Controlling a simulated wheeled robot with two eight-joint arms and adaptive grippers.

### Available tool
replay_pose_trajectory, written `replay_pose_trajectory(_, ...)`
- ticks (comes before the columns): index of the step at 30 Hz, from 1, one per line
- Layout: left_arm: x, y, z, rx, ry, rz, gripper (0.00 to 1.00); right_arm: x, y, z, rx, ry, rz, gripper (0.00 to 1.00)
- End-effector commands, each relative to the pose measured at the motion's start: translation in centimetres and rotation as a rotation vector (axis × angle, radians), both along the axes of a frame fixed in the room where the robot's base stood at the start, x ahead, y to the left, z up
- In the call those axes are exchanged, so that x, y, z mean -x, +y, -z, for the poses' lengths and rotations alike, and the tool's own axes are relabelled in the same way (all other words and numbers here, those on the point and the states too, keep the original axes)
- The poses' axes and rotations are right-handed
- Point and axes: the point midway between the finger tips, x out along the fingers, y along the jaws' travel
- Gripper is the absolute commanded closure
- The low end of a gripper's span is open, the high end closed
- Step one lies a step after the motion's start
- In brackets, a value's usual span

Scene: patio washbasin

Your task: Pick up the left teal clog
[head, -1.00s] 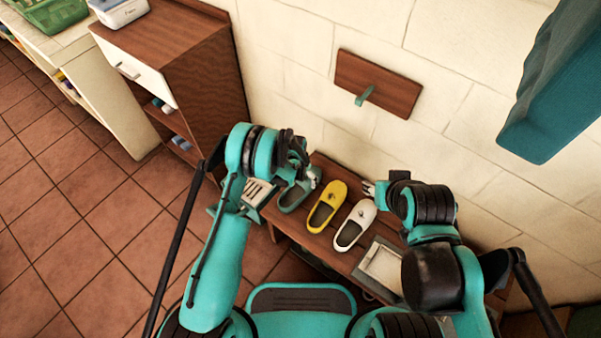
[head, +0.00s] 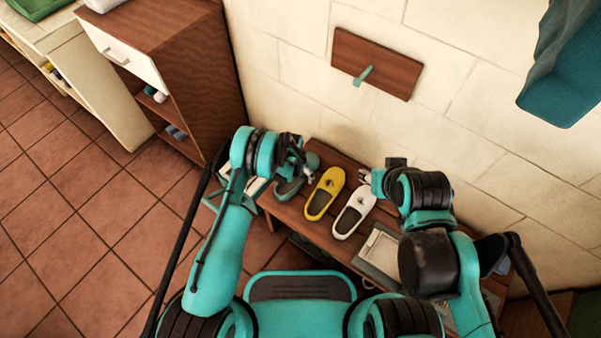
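The teal clog (head: 289,188) lies at the left end of the wooden bench (head: 280,212), partly hidden by my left gripper. My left gripper (head: 308,174) is over the clog's upper part, its fingers pointing down and right. I cannot tell whether the fingers touch the clog or how far apart they are. My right gripper (head: 364,178) is beside the white clog's upper end, with its small fingertips seen slightly apart and nothing between them.
A yellow clog (head: 319,204) and a white clog (head: 348,221) lie right of the teal one. A grey-framed tray (head: 365,266) is at the bench's right. A pale rack (head: 256,187) is at its left end. A wall board with a peg (head: 395,72) hangs behind; a brown cabinet (head: 205,90) stands left.

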Motion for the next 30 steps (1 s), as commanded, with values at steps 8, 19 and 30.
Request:
replay_pose_trajectory(8, 0.0, 0.0, 0.0, 0.000, 0.000, 0.000, 0.61, 0.0, 0.0, 0.0, 0.000, 0.000, 0.000, 0.60)
replay_pose_trajectory(19, 0.0, 0.0, -0.6, -0.001, -0.001, 0.000, 0.61, 0.0, 0.0, -0.3, 0.000, 0.000, 0.000, 0.60)
replay_pose_trajectory(30, 1.1, -2.1, -5.8, 0.000, 0.000, 0.006, 0.61, 0.0, 0.0, -3.3, 0.000, 0.000, 0.000, 0.60)
